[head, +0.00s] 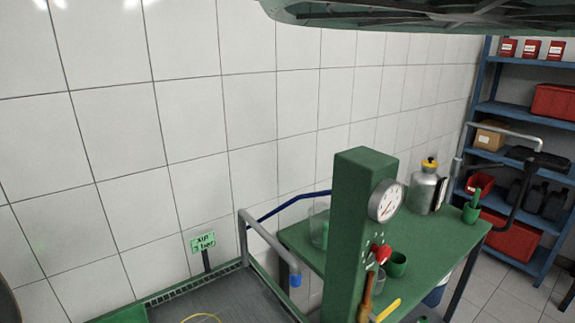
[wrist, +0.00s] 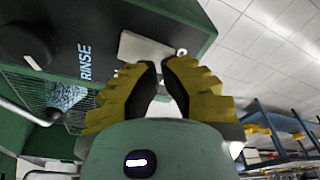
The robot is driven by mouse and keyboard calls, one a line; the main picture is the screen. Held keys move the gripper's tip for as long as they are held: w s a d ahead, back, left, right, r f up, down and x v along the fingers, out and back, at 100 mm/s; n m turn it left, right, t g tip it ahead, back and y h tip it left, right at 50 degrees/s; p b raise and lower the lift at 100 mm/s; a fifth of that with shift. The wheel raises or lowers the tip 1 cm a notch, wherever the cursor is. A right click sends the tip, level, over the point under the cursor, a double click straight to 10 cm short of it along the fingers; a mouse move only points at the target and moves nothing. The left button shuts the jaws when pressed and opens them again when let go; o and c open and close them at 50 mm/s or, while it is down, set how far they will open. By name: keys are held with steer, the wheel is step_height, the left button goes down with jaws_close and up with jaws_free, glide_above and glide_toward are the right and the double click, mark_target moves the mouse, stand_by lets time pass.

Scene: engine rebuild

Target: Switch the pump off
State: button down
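In the wrist view, a dark panel in a green housing carries the word RINSE (wrist: 84,62). A pale rectangular plate (wrist: 143,46) is on the panel just beyond the fingertips, with a small white round tip (wrist: 181,52) beside it. I cannot tell whether this is the pump's switch or which way it is set. A black knob (wrist: 27,46) with a white mark is at the far left. My gripper (wrist: 162,66) has yellow ribbed fingers, their tips close together with nothing seen between them. Contact with the plate cannot be told. The gripper is not in the head view.
In the head view, a green post (head: 349,225) bears a round gauge (head: 386,201) and a red knob (head: 380,252). A green table (head: 440,232) stands behind it with a metal bottle (head: 424,188). Blue shelving (head: 500,107) is at right. A green ribbed body (head: 400,14) hangs overhead.

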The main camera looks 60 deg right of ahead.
steer(key=shift+f+b, duration=0.75)
steer(key=shift+f, duration=0.1)
stand_by(0.3)
steer(key=shift+r, duration=0.1)
steer(key=shift+r+p, duration=1.35)
steer(key=shift+r, duration=2.1)
